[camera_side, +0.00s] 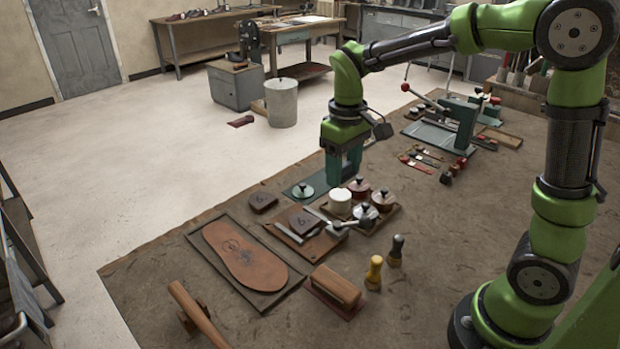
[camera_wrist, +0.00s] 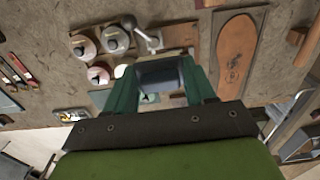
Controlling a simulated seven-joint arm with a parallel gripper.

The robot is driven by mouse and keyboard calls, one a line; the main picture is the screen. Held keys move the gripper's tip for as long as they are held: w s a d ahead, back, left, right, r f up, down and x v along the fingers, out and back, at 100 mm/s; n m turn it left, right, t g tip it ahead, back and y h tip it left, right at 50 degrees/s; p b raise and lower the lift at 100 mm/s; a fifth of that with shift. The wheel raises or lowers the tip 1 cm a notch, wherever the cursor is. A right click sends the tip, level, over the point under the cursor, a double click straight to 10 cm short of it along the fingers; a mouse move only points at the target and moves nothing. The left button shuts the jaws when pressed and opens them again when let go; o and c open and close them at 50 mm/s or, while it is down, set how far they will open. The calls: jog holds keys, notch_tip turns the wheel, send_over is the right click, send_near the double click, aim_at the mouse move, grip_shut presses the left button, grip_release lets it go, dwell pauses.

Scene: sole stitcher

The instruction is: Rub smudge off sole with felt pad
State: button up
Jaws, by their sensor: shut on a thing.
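The brown leather sole (camera_side: 250,262) lies flat on a dark mat on the bench. It also shows at the upper right of the wrist view (camera_wrist: 238,42). The side view does not show the block clearly.
Close to my gripper, a tray holds lidded pots (camera_side: 358,187) and a white jar (camera_side: 340,202). A wooden-backed brush (camera_side: 336,287) and upright handled tools (camera_side: 374,272) stand nearer.

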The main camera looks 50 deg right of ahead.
jog(key=n, duration=0.1)
send_near(236, 247)
jog(key=s+d+r, duration=0.1)
jog(key=s+d, duration=0.2)
jog(key=s, duration=0.1)
jog(key=w+a+m, duration=0.1)
jog(key=w+a, duration=0.3)
jog(key=shift+s+d+f, duration=0.1)
jog(key=shift+d+f, duration=0.05)
jog(key=shift+f, duration=1.7)
jog(key=shift+s+d+f, duration=0.1)
jog(key=shift+d+f, duration=0.05)
jog(key=shift+f, duration=1.7)
jog(key=shift+s+f, duration=0.2)
jog(key=shift+s, duration=0.5)
jog(key=shift+c, duration=0.4)
jog(key=shift+s, duration=3.6)
jog(key=shift+w, duration=4.35)
jog(key=shift+s+d, duration=0.15)
jog(key=shift+s, duration=3.85)
jog(key=shift+w, duration=3.8)
jog(key=shift+w+r, duration=0.15)
jog(key=shift+w, duration=0.15)
notch_tip(236, 247, up, 8)
